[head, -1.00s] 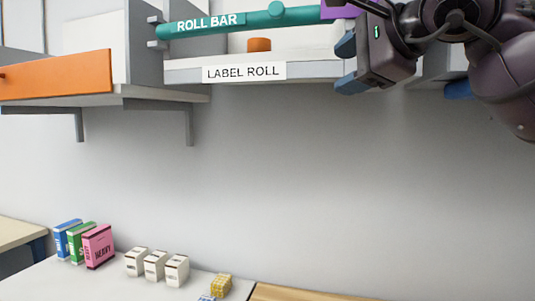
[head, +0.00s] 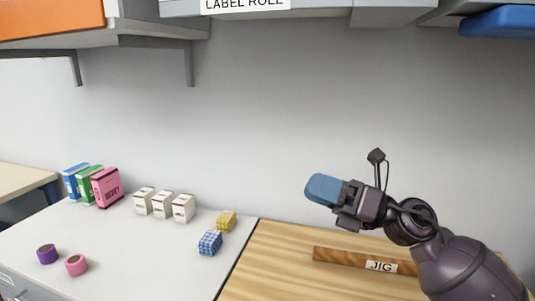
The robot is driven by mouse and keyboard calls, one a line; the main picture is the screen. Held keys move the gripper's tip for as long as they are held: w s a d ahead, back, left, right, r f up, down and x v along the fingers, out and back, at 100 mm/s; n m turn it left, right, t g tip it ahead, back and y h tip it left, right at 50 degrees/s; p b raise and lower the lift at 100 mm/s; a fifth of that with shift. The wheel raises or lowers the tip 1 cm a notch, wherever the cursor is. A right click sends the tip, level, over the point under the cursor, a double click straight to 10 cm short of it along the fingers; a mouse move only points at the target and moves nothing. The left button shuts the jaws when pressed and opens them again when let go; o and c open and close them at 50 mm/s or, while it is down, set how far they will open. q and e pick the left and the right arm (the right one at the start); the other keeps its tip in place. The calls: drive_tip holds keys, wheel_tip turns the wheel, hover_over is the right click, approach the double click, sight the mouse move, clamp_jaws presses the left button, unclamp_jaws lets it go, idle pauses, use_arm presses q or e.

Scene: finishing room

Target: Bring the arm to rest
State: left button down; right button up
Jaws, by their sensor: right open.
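My right arm comes in from the lower right in the head view. Its gripper (head: 322,190) has blue fingertips and points left, in the air above the wooden worktop (head: 275,262). The jaws are open and nothing shows between them. The near finger covers most of the far one. The gripper is below the shelf marked LABEL ROLL (head: 300,8) and apart from it. My left gripper is not in view.
A wooden bar marked JIG (head: 340,257) lies on the worktop under my right arm. The white table holds upright boxes (head: 106,188), white boxes (head: 162,204), yellow (head: 226,221) and blue (head: 210,243) blocks, and purple (head: 47,254) and pink (head: 76,265) rolls.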

drive_tip(key=s+d+f+m+t+h, duration=0.1)
drive_tip(key=d+f+m+t+h, duration=0.35)
drive_tip(key=f+m, duration=0.5)
drive_tip(key=s+d+f+m+t+h, duration=0.1)
drive_tip(key=d+f+m+t+h, duration=0.35)
drive_tip(key=f+m, duration=0.5)
drive_tip(key=s+d+f+m+t+h, duration=0.2)
drive_tip(key=d+f+m+t+h, duration=0.4)
drive_tip(key=m, duration=0.5)
drive_tip(key=s+d+f+m+g+h, duration=0.2)
drive_tip(key=s+f+m+g, duration=0.2)
drive_tip(key=s+f, duration=0.5)
drive_tip(key=s+d+f+m+g+h, duration=0.1)
drive_tip(key=s+f+m+g+h, duration=0.2)
drive_tip(key=s+f+m+g, duration=0.2)
drive_tip(key=s+f+m, duration=0.3)
drive_tip(key=s+f, duration=0.1)
drive_tip(key=f, duration=0.3)
drive_tip(key=shift+s+d+f, duration=0.2)
drive_tip(key=shift+d, duration=0.15)
